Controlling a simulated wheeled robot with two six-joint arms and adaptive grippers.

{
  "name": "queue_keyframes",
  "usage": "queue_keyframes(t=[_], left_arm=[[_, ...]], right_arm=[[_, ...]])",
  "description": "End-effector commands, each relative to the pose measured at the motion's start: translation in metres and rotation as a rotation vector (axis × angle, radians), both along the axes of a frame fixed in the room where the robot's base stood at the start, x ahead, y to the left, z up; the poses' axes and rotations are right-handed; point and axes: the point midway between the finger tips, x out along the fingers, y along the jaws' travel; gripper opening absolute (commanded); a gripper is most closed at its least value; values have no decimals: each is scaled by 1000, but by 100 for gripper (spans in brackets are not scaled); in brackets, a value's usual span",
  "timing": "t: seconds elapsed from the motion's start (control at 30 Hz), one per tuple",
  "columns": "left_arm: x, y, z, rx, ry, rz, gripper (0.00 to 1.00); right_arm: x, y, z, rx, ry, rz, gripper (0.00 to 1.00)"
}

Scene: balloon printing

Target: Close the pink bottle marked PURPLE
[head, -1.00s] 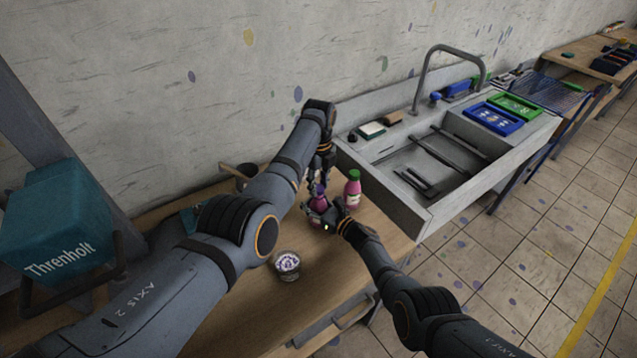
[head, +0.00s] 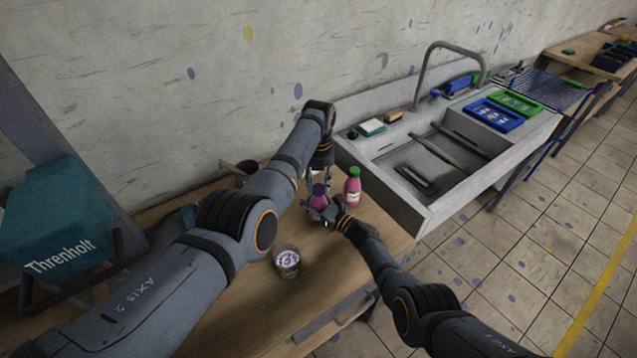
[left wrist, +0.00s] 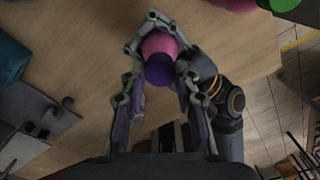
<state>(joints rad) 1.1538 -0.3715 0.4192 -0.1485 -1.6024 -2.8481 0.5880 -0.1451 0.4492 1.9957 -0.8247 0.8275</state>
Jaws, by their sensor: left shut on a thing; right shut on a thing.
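The pink bottle (head: 318,202) with a purple cap (head: 319,190) stands upright at the table's right part. Its label is hidden by my grippers. My right gripper (head: 325,213) is shut around the bottle's body from the front right. My left gripper (head: 318,183) points down from above and is shut on the purple cap. In the left wrist view the purple cap (left wrist: 164,71) lies between my left fingers, in line with the pink bottle (left wrist: 160,43). I cannot tell how tightly the cap sits on the bottle.
A second pink bottle (head: 352,190) with a green cap stands close to the right. A glass (head: 286,262) with purple-white contents stands nearer the front edge. A sink (head: 440,165) adjoins the table at the right. A teal box (head: 55,225) is at the left.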

Motion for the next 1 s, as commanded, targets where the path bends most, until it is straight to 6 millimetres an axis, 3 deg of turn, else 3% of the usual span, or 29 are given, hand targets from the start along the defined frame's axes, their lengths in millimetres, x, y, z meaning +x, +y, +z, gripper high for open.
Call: queue_keyframes(t=[0.3,0.33,0.5,0.77,1.0], left_arm=[[0,0,0,1,0,-36,22],[0,0,0,1,0,-36,33],[0,0,0,1,-1,-35,53],[0,0,1,0,-1,-34,53],[1,0,31,0,-4,-35,53]], right_arm=[[0,0,0,0,0,-1,0],[0,0,0,0,0,-1,0],[0,0,0,0,0,0,0],[0,0,0,0,0,0,0],[0,0,0,0,0,0,0]])
